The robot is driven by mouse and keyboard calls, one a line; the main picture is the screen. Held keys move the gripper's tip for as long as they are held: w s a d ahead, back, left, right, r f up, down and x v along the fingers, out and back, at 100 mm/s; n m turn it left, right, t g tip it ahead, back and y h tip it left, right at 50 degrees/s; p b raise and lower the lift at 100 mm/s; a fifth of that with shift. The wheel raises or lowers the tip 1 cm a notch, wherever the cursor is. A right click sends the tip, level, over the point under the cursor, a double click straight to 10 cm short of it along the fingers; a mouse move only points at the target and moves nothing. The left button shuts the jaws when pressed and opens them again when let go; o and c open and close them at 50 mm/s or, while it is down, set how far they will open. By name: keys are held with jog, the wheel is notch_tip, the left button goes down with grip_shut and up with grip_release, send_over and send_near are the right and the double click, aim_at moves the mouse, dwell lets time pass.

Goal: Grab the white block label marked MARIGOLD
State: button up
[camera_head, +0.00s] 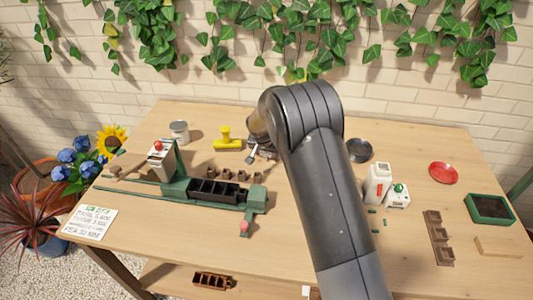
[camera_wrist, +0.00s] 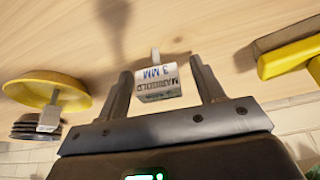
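The white block label (camera_wrist: 157,83) shows in the wrist view with the words MARIGOLD and 3 MM, upside down in the picture. A small pale tab stands out from its far side. My gripper (camera_wrist: 160,82) has its two dark fingers apart, one on each side of the label. A gap shows on the right side of the label; on the left the finger looks very close, and I cannot tell if it touches. In the head view my arm hides the label and most of my gripper.
A yellow tool (camera_head: 227,139) stands to the left of my wrist; a yellow piece (camera_wrist: 290,55) shows at right in the wrist view. A yellow dish (camera_wrist: 45,88) is at left there, near dark stacked discs (camera_wrist: 35,126). A green tray fixture (camera_head: 215,191) lies in front.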

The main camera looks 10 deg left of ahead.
jog(key=c, duration=1)
jog(key=shift+r, duration=0.1)
